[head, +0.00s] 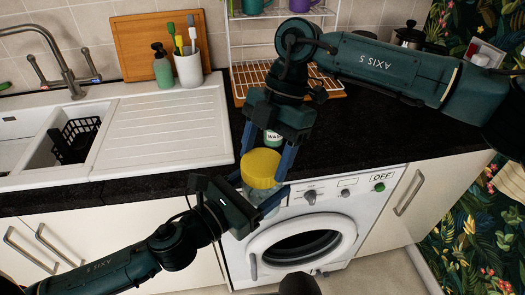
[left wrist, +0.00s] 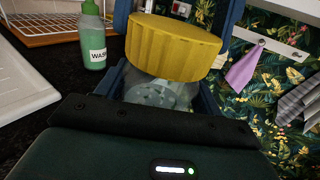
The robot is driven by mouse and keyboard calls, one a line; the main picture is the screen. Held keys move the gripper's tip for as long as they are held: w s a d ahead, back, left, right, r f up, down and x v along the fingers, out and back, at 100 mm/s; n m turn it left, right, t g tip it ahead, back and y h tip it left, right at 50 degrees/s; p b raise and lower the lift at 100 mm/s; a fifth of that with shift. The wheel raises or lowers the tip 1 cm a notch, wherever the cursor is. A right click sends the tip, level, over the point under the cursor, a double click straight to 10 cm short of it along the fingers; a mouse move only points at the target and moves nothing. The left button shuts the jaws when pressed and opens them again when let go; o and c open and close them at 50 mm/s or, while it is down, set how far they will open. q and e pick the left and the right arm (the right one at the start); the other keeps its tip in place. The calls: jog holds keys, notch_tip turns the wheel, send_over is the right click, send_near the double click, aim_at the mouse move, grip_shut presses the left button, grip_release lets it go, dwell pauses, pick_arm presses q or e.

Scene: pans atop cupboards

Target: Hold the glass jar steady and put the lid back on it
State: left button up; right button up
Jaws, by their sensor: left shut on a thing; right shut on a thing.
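The yellow lid (head: 262,168) is between the blue fingers of my right gripper (head: 266,162), which comes down from above and is shut on it. The glass jar (head: 252,192) is clear and mostly hidden under the lid and behind my left gripper (head: 256,194), which is shut on it from the lower left. In the left wrist view the lid (left wrist: 174,46) sits right over the top of the jar (left wrist: 158,92), slightly tilted. Whether lid and rim touch or are a little apart I cannot tell.
A green wash bottle (left wrist: 93,40) stands on the black worktop (head: 345,140) close behind the jar. A wire rack (head: 255,75) is behind it. The sink drainer (head: 165,125) is to the left. The washing machine (head: 335,205) is below the worktop's front edge.

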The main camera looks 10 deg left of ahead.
jog(key=m+t, duration=0.1)
jog(key=m, duration=0.2)
jog(key=m+t+y, duration=0.1)
jog(key=m, duration=0.2)
jog(key=shift+s+d, duration=0.15)
jog(key=shift+d, duration=0.05)
jog(key=m+t, duration=0.1)
jog(key=m, duration=0.2)
jog(key=shift+s+y, duration=0.1)
jog(key=shift+y, duration=0.3)
jog(key=o, duration=0.9)
jog(key=shift+o, duration=0.2)
jog(key=shift+r, duration=0.1)
jog(key=shift+r, duration=2.15)
